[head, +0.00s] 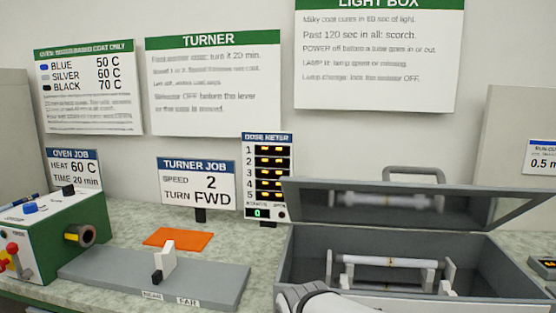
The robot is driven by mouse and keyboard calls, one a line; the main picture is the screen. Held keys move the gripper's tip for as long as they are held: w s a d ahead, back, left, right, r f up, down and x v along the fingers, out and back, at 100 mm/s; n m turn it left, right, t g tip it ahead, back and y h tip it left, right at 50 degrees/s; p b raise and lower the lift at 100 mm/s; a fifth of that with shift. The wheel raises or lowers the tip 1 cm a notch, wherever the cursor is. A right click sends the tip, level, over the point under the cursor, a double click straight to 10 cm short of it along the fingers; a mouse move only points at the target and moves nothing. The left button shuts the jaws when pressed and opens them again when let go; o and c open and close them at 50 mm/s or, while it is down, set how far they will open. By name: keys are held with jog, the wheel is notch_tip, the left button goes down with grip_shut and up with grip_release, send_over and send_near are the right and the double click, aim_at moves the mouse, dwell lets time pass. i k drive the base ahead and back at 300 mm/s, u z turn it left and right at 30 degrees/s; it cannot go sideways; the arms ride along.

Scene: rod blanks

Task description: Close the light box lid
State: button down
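The light box lid (460,200) is a grey panel with a handle (413,170) on top. It stands open, tilted above the back of the grey light box (285,275) at the lower right. Its shiny underside shows what looks like a reflection of a rod. Inside the box, a whitish rod (385,262) lies across pale supports (447,277). A white, rounded part of my arm shows at the bottom edge, in front of the box, and hides part of its front. My gripper's fingers do not show.
Left of the box lie a grey slab (215,283) with a white upright block (166,256), an orange mat (178,239) and a green-sided machine (60,235) with a red-knobbed lever. A dose meter (268,180) stands close to the lid's left corner.

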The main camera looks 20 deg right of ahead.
aim_at(440, 206)
jog(key=u, duration=0.05)
jog(key=k, duration=1)
jog(key=z, duration=0.45)
jog(key=i, duration=1)
jog(key=z, duration=0.05)
